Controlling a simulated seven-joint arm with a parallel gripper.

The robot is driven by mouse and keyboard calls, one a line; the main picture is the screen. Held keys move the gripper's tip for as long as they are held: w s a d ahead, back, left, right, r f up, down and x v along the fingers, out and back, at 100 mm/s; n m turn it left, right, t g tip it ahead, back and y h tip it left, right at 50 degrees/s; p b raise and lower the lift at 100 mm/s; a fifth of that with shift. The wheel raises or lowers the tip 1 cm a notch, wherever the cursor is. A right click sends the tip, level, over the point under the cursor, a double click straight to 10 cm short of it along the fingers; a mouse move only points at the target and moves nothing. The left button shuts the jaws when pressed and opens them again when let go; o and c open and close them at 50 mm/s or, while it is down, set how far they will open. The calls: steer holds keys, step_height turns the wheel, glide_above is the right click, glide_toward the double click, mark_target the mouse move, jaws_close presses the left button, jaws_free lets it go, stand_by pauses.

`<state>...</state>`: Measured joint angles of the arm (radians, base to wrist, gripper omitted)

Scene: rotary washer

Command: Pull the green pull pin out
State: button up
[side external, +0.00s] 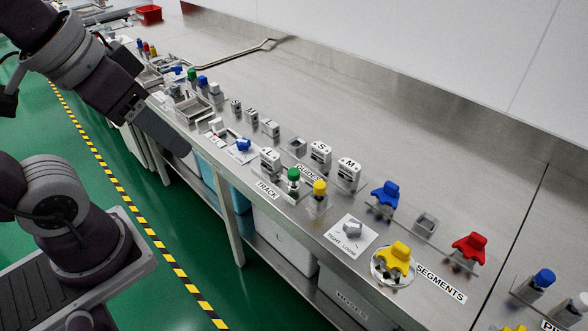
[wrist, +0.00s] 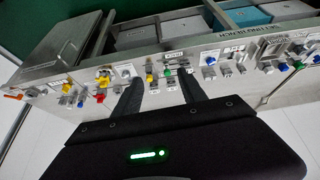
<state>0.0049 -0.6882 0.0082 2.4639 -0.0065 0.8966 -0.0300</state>
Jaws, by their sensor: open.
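A green-topped pin (side external: 293,175) stands upright in a small metal block near the TRACK label, beside a yellow-topped pin (side external: 319,187). In the wrist view this green pin (wrist: 167,73) shows between my two fingers, with the yellow one (wrist: 149,76) just left of it. A second green knob (side external: 191,75) stands farther along the bench; which green one is the pull pin I cannot tell for sure. My gripper (side external: 178,146) is open and empty, above the bench's front edge and apart from the pins. It also shows in the wrist view (wrist: 161,80).
White lettered blocks (side external: 320,152) stand close behind the pins. A grey knob on a white plate (side external: 351,229) and yellow (side external: 396,258), blue (side external: 385,194) and red (side external: 469,248) segments are nearby.

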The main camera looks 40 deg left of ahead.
steer(key=w+n+g, duration=0.2)
steer(key=w+n, duration=0.1)
steer(key=w, duration=0.6)
steer(key=n+g, duration=0.3)
steer(key=n, duration=0.2)
glide_above(294, 171)
step_height(294, 171, down, 16)
steer(key=shift+s+r, duration=0.1)
steer(key=shift+s, duration=0.05)
steer(key=shift+n, duration=0.3)
step_height(294, 171, down, 7)
steer(key=shift+f, duration=0.5)
jaws_close()
